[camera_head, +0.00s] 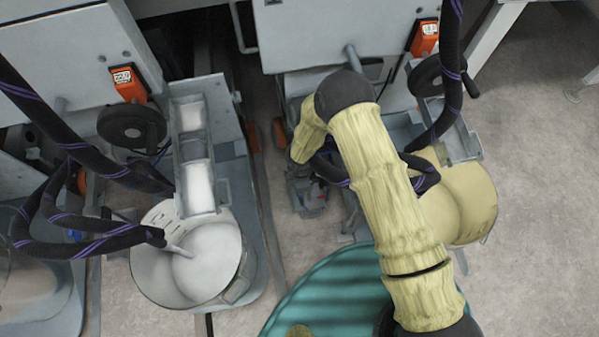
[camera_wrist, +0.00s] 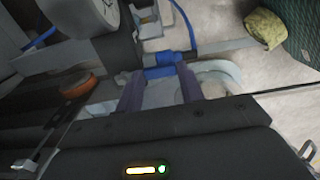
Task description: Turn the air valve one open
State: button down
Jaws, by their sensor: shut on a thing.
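In the wrist view a small blue piece (camera_wrist: 161,60), which looks like the air valve's handle, sits between the two dark fingers of my gripper (camera_wrist: 158,78). The fingers are shut on it. A blue tube (camera_wrist: 187,22) rises beside it, and a grey pipe-like part (camera_wrist: 222,46) runs to the right. How far the handle is turned cannot be told. In the head view my yellow-sleeved arm reaches to the machine in the middle and hides most of the valve area.
A round grey gauge-like part (camera_wrist: 92,12) and an orange disc (camera_wrist: 78,86) are close on the left. In the head view a white-filled bucket (camera_head: 205,260) stands left, a yellow bucket (camera_head: 470,205) right, and a teal ribbed surface (camera_head: 325,290) in front. Dark hoses hang nearby.

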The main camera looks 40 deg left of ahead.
jog(key=c, duration=0.9)
grip_release()
jog(key=shift+r, duration=0.1)
notch_tip(320, 180, up, 17)
jog(key=p, duration=0.4)
jog(key=shift+r, duration=0.15)
